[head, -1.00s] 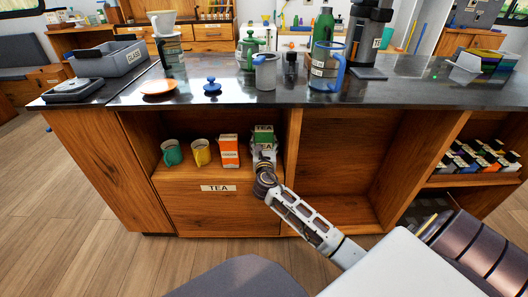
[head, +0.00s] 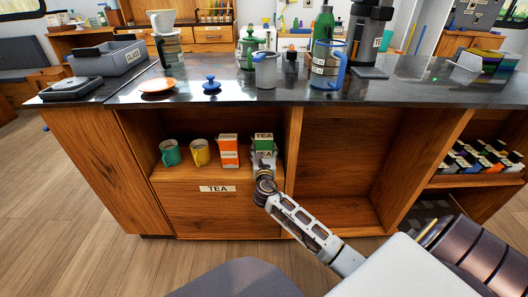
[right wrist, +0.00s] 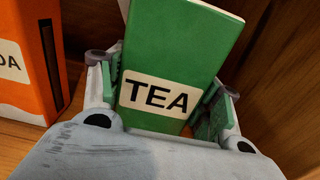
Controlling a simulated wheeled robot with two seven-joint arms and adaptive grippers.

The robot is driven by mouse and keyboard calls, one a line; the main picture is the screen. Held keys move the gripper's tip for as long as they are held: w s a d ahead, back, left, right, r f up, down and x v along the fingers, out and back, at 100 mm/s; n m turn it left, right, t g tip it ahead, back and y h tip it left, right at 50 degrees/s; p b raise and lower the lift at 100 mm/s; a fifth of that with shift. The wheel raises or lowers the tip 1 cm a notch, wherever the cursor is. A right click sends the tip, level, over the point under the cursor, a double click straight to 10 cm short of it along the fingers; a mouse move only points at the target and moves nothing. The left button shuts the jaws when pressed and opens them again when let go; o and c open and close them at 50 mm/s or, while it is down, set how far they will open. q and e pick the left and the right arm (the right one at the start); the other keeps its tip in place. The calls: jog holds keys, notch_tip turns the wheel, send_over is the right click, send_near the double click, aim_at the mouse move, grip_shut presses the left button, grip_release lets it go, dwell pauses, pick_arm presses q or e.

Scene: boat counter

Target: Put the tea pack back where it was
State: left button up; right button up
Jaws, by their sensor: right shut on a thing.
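The tea pack (head: 264,144) is a green box with a cream TEA label. It is inside the open shelf (head: 182,178) under the counter, at the right end of the row. In the right wrist view the pack (right wrist: 185,50) stands slightly tilted between the two fingers. My right gripper (head: 263,164) is shut on it, one finger at each side; it also shows in the right wrist view (right wrist: 165,105). The pack's lower part is hidden by the gripper, and I cannot tell whether it touches the shelf floor. My left gripper is not in view.
The orange box (right wrist: 25,60) is close beside the left finger. A wooden divider (head: 292,145) bounds the right side. The counter (head: 230,94) overhangs above.

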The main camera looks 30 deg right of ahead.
jog(key=o, duration=1.1)
jog(key=shift+r, duration=0.1)
jog(key=shift+s+a+p, duration=0.3)
jog(key=shift+s+a, duration=0.1)
jog(key=shift+s, duration=0.2)
pick_arm(q)
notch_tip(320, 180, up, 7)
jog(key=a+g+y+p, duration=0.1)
jog(key=p, duration=0.1)
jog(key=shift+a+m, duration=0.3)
pick_arm(e)
jog(key=v, duration=1)
jog(key=shift+s+a, duration=0.2)
jog(key=shift+s, duration=0.05)
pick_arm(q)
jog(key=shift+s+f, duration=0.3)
